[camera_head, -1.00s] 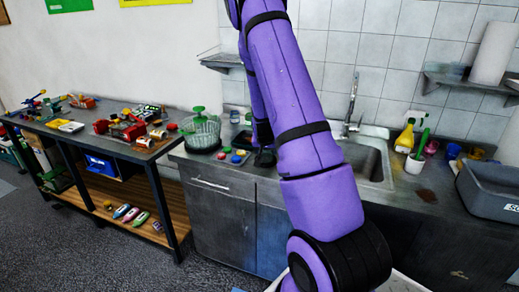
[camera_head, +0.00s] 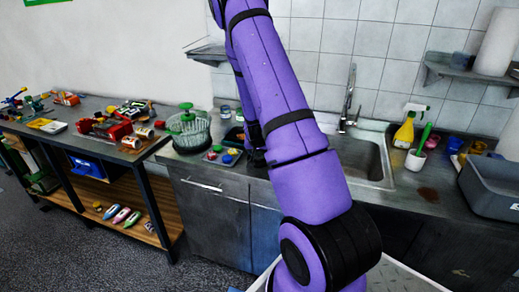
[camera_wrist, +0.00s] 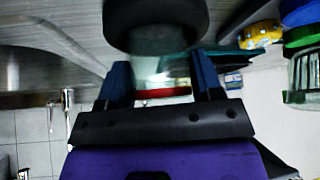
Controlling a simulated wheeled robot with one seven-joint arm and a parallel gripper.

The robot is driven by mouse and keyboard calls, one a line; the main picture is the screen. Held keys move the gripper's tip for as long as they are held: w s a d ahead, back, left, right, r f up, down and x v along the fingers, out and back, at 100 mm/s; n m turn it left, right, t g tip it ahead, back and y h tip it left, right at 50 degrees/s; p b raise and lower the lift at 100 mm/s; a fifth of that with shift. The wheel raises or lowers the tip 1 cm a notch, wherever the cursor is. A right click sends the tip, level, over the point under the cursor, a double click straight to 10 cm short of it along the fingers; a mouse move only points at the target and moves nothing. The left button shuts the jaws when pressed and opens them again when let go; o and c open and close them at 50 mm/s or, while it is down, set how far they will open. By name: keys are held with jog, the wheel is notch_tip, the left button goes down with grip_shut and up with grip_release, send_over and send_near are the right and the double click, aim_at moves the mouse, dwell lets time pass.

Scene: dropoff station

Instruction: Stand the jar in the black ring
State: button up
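My gripper (camera_wrist: 160,78) shows in the wrist view with its two blue-tipped fingers apart. A pale, translucent shape, perhaps the jar, shows between the fingertips. I cannot tell whether the fingers touch it. A large dark rounded thing (camera_wrist: 155,22) lies just beyond the fingertips at the top. I cannot tell if it is the black ring or part of the jar. A thin red strip (camera_wrist: 165,93) shows between the fingers, nearer the palm. In the head view my arm reaches over the counter left of the sink, and the fingers cannot be made out.
The sink (camera_head: 362,160) and tap (camera_head: 347,100) are to the right. A grey bin (camera_head: 490,190) stands far right. A toy-laden bench (camera_head: 85,110) is left.

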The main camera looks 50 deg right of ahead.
jog(key=o, duration=0.5)
jog(key=shift+c, duration=0.2)
jog(key=shift+r, duration=0.3)
jog(key=s+a+r+n+t+y, duration=0.1)
jog(key=s+a+r+n+y, duration=0.3)
jog(key=a+r, duration=0.9)
jog(key=s+a+r+n+t, duration=0.1)
jog(key=s+a+r, duration=0.4)
jog(key=a+r, duration=0.75)
jog(key=s+a+r+n, duration=0.2)
jog(key=s+a+r, duration=0.2)
jog(key=s, duration=0.4)
jog(key=s+a+r+n+y, duration=0.1)
jog(key=s+a+r+n, duration=0.2)
jog(key=s+a+r, duration=0.2)
jog(key=s+r, duration=0.1)
jog(key=s, duration=0.2)
jog(key=shift+s+a+n+g, duration=0.3)
jog(key=shift+g, duration=0.1)
